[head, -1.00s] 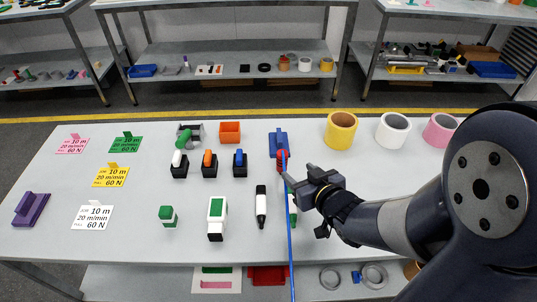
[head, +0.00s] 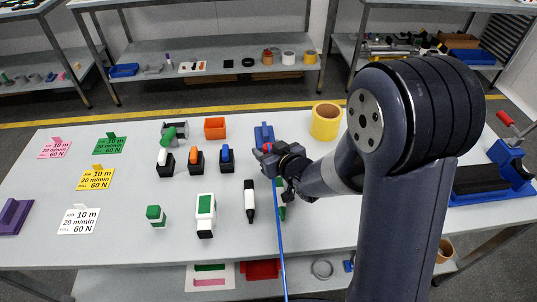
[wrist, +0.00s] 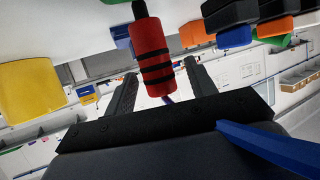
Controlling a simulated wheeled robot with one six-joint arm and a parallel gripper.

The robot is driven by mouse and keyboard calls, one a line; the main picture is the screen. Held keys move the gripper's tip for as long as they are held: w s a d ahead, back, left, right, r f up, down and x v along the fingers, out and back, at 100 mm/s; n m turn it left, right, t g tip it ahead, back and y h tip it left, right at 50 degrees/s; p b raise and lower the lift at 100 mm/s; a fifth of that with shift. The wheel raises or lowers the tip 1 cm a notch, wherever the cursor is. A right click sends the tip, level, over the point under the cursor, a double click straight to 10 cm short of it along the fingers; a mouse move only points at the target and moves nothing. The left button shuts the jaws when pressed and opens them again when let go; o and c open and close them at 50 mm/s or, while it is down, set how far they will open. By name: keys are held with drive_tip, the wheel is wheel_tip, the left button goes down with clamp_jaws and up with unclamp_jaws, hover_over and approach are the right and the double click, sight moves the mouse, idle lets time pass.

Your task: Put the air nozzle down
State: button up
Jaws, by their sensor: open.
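The air nozzle, a red cylinder with black bands (wrist: 152,55), shows in the wrist view between the two dark fingers of my gripper (wrist: 162,75). The fingers stand apart on either side of it, with gaps visible. In the head view the red body (head: 266,148) is a small patch at the front of a blue holder (head: 263,133), and my open gripper (head: 272,158) is right at it. A blue hose (head: 280,240) runs from near the gripper over the table's front edge. How the nozzle sits in the holder is hidden.
Black blocks with white, orange (head: 196,160) and blue tops stand left of the gripper. A black-and-white marker (head: 249,198) and a partly hidden green item (head: 282,212) are in front. A yellow roll (head: 326,121) stands behind right.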

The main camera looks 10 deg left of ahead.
drive_tip(key=shift+w+a, duration=0.15)
drive_tip(key=shift+c, duration=0.4)
clamp_jaws()
